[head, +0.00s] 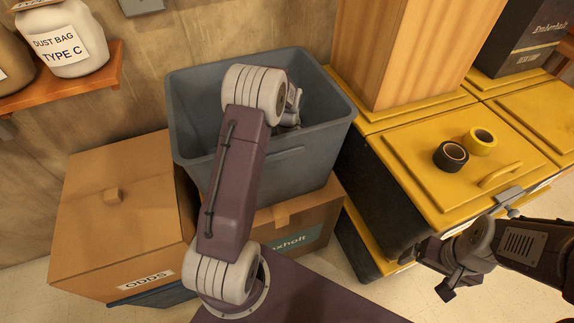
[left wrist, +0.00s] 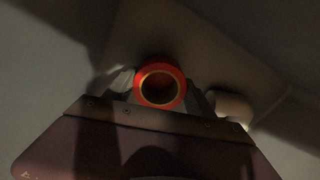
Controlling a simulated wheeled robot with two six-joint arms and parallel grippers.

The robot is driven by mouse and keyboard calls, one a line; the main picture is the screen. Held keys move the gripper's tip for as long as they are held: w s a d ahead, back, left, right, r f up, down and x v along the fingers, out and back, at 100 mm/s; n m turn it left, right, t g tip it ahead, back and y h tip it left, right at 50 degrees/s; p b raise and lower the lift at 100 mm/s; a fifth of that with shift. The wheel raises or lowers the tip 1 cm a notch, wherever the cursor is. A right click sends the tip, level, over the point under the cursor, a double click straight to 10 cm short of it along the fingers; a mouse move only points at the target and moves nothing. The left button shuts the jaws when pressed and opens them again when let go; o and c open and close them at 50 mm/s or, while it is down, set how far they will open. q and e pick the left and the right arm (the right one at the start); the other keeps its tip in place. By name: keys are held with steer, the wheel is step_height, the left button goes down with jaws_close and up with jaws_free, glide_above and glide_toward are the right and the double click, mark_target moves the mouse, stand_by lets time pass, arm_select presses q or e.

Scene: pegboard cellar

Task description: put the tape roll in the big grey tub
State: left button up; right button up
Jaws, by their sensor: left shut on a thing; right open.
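The big grey tub (head: 330,135) stands open against the wall, on top of a cardboard box. My left arm reaches over its near rim, and my left gripper (head: 292,106) is down inside the tub, partly hidden behind the arm. In the left wrist view this gripper is shut on a red tape roll (left wrist: 161,82), with grey surfaces around it. The held roll is hidden in the head view. My right gripper (head: 447,272) is open and empty, low in front of the yellow-lidded boxes.
A black tape roll (head: 451,155) and a yellow tape roll (head: 481,141) lie on a yellow lid (head: 420,180) to the right. A cardboard box (head: 120,215) stands left of the tub. A tall wooden block (head: 400,50) rises close to its right.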

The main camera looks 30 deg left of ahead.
arm_select(q)
step_height(320, 180, down, 2)
steer(key=shift+f, duration=0.15)
arm_select(e)
steer(key=shift+f, duration=0.5)
arm_select(q)
steer(key=o, duration=1.5)
steer(key=shift+c, duration=0.2)
step_height(320, 180, up, 12)
steer(key=p, duration=0.4)
arm_select(e)
step_height(320, 180, up, 5)
steer(key=shift+f, duration=0.15)
